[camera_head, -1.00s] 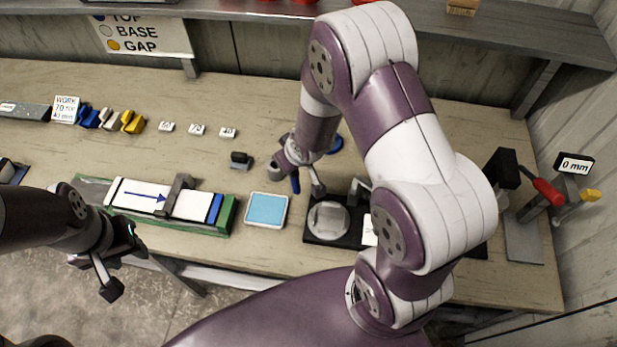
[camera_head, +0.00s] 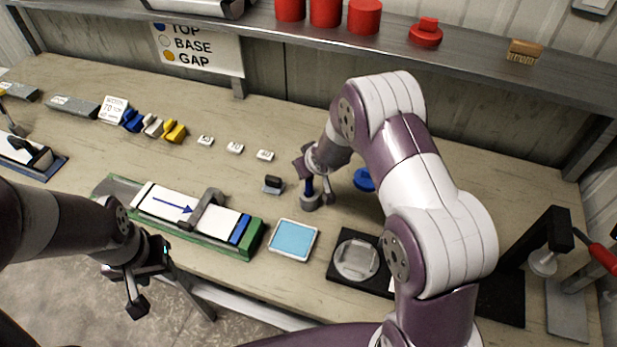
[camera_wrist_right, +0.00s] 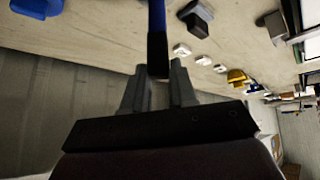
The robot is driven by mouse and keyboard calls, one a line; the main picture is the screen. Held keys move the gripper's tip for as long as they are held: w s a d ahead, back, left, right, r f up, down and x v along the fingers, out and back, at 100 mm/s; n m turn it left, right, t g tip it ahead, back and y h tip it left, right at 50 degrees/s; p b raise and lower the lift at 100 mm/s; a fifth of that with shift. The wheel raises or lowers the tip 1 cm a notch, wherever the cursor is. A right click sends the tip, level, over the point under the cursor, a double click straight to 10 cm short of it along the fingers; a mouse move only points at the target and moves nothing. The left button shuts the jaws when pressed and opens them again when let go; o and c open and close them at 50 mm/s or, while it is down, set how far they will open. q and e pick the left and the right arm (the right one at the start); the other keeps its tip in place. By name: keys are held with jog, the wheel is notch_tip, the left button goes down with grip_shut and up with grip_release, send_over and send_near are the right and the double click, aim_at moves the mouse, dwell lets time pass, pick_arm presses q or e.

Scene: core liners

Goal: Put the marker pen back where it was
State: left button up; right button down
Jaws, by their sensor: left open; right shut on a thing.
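The marker pen (camera_head: 309,186) is blue and roughly upright at the middle of the bench. My right gripper (camera_head: 320,183) is shut on it; in the right wrist view the blue pen (camera_wrist_right: 157,48) runs between the two fingers. A small round grey holder (camera_head: 311,203) stands on the bench under the pen. The pen's lower end appears at the holder's mouth; I cannot tell how far inside it is. My left gripper (camera_head: 148,288) is open and empty, in front of the bench's near edge at left.
A blue-topped pad (camera_head: 293,240) and a green-edged tray with a white core (camera_head: 250,240) lie nearby. A black block (camera_head: 273,184) stands left of the holder, a blue round thing (camera_head: 364,179) right. A shelf (camera_head: 480,60) spans the back.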

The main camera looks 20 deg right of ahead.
notch_tip(320, 180, down, 4)
jog(key=b, duration=0.3)
jog(key=shift+d+r, duration=0.1)
jog(key=c, duration=0.9)
grip_release()
jog(key=shift+r+p, duration=0.2)
jog(key=shift+p, duration=0.1)
jog(key=a+v, duration=0.1)
jog(key=v, duration=1.1)
jog(key=s+d+r+m+g, duration=0.1)
jog(key=s+g, duration=0.2)
jog(key=s, duration=0.6)
jog(key=s+d+r+m+g, duration=0.1)
jog(key=s+g, duration=0.1)
jog(key=s, duration=0.8)
jog(key=shift+d+m+g+h, duration=0.25)
jog(key=shift+m+g+h, duration=0.15)
